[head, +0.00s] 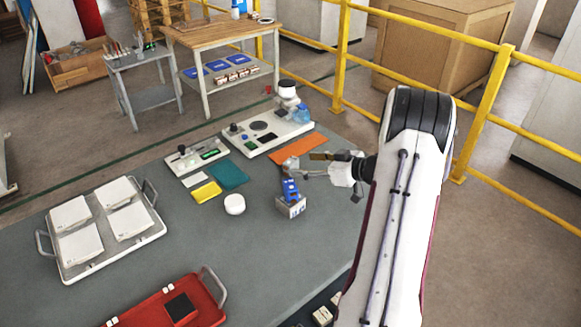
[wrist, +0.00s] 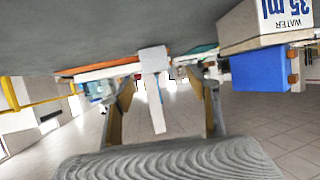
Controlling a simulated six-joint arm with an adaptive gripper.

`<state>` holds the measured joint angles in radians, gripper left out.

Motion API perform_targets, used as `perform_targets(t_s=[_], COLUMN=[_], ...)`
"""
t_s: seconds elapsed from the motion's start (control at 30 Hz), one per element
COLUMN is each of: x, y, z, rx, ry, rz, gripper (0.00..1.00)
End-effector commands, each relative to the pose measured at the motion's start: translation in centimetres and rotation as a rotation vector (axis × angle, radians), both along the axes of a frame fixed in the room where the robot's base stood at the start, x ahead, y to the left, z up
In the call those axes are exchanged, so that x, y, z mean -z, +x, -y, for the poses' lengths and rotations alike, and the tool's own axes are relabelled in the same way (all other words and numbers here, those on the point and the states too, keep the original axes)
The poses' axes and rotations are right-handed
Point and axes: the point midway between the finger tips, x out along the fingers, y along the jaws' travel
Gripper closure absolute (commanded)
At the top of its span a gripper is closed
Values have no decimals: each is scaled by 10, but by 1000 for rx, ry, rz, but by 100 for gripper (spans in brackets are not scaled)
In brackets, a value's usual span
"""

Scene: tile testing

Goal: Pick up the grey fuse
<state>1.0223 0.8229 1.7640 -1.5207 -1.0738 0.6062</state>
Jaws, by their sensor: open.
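My gripper (head: 300,167) is at the end of the arm, low over the grey-green table beside the orange sheet. In the wrist view my gripper (wrist: 165,86) has its two fingers wide apart. A pale grey T-shaped piece (wrist: 153,60), a block with a narrow stem, shows between the fingers and is not visibly clamped. It looks like the grey fuse, but I cannot be sure. In the head view I cannot make out the fuse clearly near the fingertips.
A small box with a blue item (head: 290,205) stands just in front of my gripper; its "WATER 35 ml" label (wrist: 284,18) shows upside down. The orange sheet (head: 298,148), white device (head: 280,135) and white round puck (head: 234,204) are near. A red tray (head: 205,305) lies nearer.

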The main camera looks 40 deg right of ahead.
Motion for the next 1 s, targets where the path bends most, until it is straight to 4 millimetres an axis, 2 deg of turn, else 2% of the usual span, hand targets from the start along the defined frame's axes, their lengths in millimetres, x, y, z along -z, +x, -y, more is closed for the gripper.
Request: perform_targets(t_s=[0.4,0.77,1.0], x=[10,10,16], y=[23,24,38], z=[-5,-5,-7], rx=[0,1,-3], ry=[0,-1,-1], rz=[-1,-1,-1], gripper=[40,40,40])
